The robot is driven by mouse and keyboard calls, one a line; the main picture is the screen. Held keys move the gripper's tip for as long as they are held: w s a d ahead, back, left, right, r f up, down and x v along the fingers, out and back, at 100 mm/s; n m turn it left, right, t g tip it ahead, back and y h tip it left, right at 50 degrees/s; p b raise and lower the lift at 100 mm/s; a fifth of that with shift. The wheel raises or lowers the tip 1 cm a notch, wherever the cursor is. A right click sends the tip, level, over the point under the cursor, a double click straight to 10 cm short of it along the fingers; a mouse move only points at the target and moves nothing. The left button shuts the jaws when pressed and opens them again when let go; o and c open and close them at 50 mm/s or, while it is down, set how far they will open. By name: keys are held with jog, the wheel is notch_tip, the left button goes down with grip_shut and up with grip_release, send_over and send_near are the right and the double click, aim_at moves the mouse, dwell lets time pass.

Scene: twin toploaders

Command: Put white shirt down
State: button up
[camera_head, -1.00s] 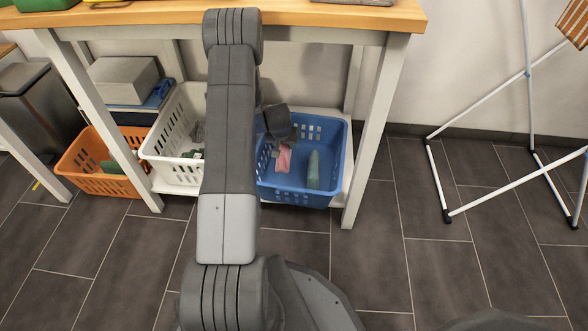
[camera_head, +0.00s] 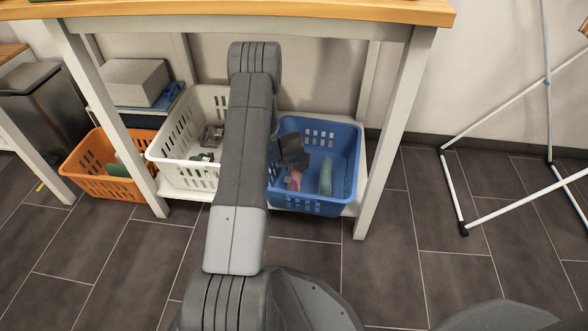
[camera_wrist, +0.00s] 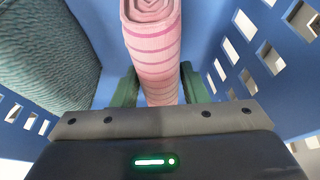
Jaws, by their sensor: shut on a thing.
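My gripper (camera_head: 294,170) reaches down inside the blue basket (camera_head: 345,140) on the low shelf. It is shut on a rolled pink striped cloth (camera_wrist: 152,40), which sits between its green fingers in the wrist view. In the head view the pink cloth (camera_head: 294,182) shows just below the gripper. Whether it touches the basket floor, I cannot tell. A teal-green rolled cloth (camera_head: 325,176) stands to the right of it; a textured teal roll is at the left in the wrist view (camera_wrist: 45,55). No white shirt can be made out in either view.
A white basket (camera_head: 170,140) with grey and green items is left of the blue one, partly behind my arm. An orange basket (camera_head: 85,180) is further left. The wooden tabletop (camera_head: 300,10) overhangs the shelf. A table leg (camera_head: 395,135) and drying rack (camera_head: 500,205) stand right.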

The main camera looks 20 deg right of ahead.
jog(key=shift+f, duration=0.2)
jog(key=o, duration=1.1)
jog(key=shift+r, duration=0.1)
jog(key=shift+r, duration=0.2)
jog(key=p+v, duration=0.2)
jog(key=v, duration=0.9)
jog(key=shift+s+a+r+p, duration=0.1)
jog(key=shift+r+p, duration=0.2)
jog(key=shift+r, duration=0.1)
